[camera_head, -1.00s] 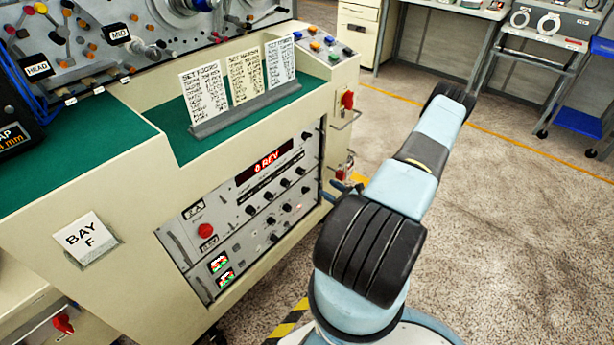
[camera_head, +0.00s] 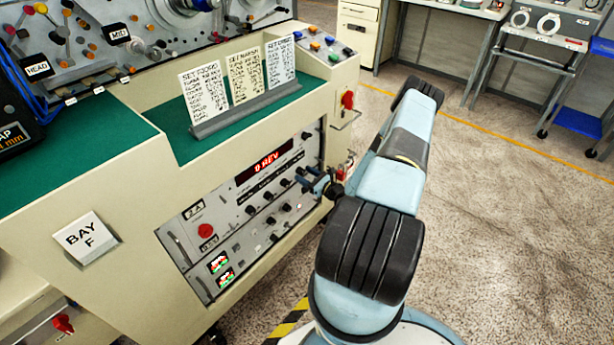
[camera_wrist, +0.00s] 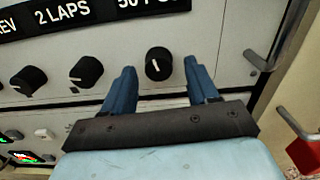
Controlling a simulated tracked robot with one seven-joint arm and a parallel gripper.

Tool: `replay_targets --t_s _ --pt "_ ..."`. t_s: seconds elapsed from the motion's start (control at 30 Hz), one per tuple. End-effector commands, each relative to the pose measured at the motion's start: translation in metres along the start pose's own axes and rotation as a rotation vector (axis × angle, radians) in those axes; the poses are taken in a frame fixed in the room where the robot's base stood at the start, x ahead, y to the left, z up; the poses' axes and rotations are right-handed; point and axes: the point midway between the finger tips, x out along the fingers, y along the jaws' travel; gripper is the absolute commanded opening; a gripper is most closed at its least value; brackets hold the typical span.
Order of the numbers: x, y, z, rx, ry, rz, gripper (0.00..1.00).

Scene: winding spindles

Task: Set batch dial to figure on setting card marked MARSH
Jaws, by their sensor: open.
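Three setting cards stand in a grey holder on the console. The middle card (camera_head: 245,78) appears headed SET MARSH; its figures are too small to read. The control panel (camera_head: 188,243) below has a red display (camera_head: 264,162) that seems to read 0 REV, and several black knobs. Which knob is the batch dial I cannot tell. My gripper (camera_head: 303,178) is at the panel's upper right. In the wrist view, its two blue fingers are open, one either side of a black knob (camera_wrist: 158,64) with a white pointer line. Contact with the knob is not visible.
Two more black knobs (camera_wrist: 86,71) (camera_wrist: 29,79) sit left of the gripper, under a label strip (camera_wrist: 68,14) reading 2 LAPS and partly 50. A metal handle (camera_wrist: 257,61) is to the right. A red switch (camera_head: 347,99) is on the console side. Open floor lies right.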

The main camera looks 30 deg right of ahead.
Motion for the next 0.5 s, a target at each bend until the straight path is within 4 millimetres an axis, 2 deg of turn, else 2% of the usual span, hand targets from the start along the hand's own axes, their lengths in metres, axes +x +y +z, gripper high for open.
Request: replay_targets --t_s 0.17,0.5 --pt "0.0 0.0 0.0 0.0 0.0 0.0 0.59" --pt "-0.0001 0.0001 0.0001 0.0 0.0 0.0 0.27"
